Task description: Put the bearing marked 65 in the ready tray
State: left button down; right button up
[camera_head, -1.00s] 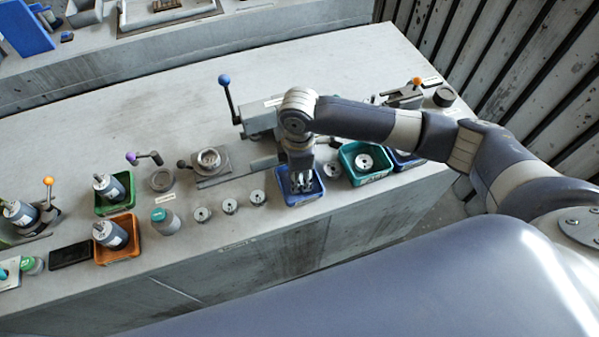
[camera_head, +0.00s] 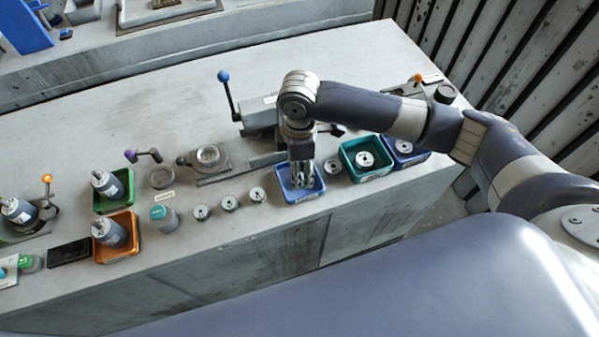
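Several small silvery ring-shaped bearings are in view, but their markings are too small to read. A row of three stands on the bench: left (camera_head: 201,212), middle (camera_head: 230,203) and right (camera_head: 258,195). Another bearing (camera_head: 333,167) is between the trays. One bearing (camera_head: 364,160) lies in the teal tray (camera_head: 347,150), and another (camera_head: 403,147) in the dark blue tray (camera_head: 421,157). My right gripper (camera_head: 303,183) points down into the blue tray (camera_head: 286,196). Its fingers hide part of the tray, and I cannot tell whether they hold anything. Which tray is the ready tray cannot be read. My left gripper is out of view.
A blue-knobbed lever (camera_head: 225,85) rises behind the gripper from a grey fixture (camera_head: 257,115). Green (camera_head: 126,206) and orange (camera_head: 132,246) trays hold cylindrical motors at left. A grey jar (camera_head: 165,221) stands near the bearings.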

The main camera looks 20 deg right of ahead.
notch_tip(320, 180, up, 9)
jog(key=b, duration=0.1)
jog(key=shift+r, duration=0.15)
dwell(0.5)
